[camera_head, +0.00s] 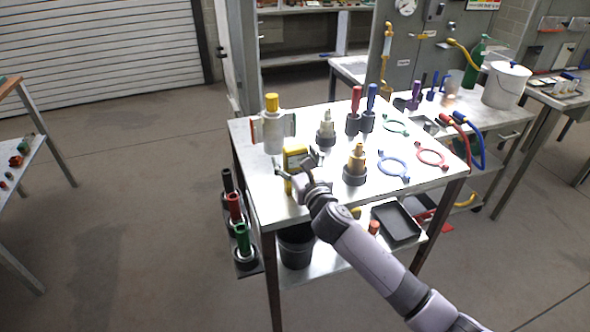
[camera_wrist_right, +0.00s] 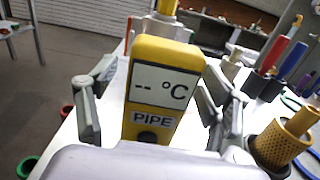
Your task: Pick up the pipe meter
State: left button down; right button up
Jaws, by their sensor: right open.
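The pipe meter (camera_head: 293,157) is a yellow upright block standing on the metal table (camera_head: 255,185), near its left edge. In the right wrist view the pipe meter (camera_wrist_right: 165,88) shows a grey display reading "-- °C" and a "PIPE" label. My right gripper (camera_head: 297,172) is at the meter, coming from the front right. In the wrist view my right gripper (camera_wrist_right: 155,105) is open, with one finger on each side of the meter. A gap shows at the left finger; contact at the right finger is unclear. The meter's base is hidden. My left gripper is not in view.
A white cylinder with a yellow cap (camera_head: 272,125) stands just behind the meter. A yellow-brown tool in a dark holder (camera_head: 355,165) stands to the right. Red and blue handled tools (camera_head: 361,108) stand farther back. Coloured rings (camera_head: 393,167) lie on the table's right side.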

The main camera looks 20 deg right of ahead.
jog(key=shift+w, duration=0.2)
jog(key=shift+s, duration=0.1)
jog(key=c, duration=1.3)
jog(key=shift+c, duration=0.6)
jog(key=shift+r, duration=0.15)
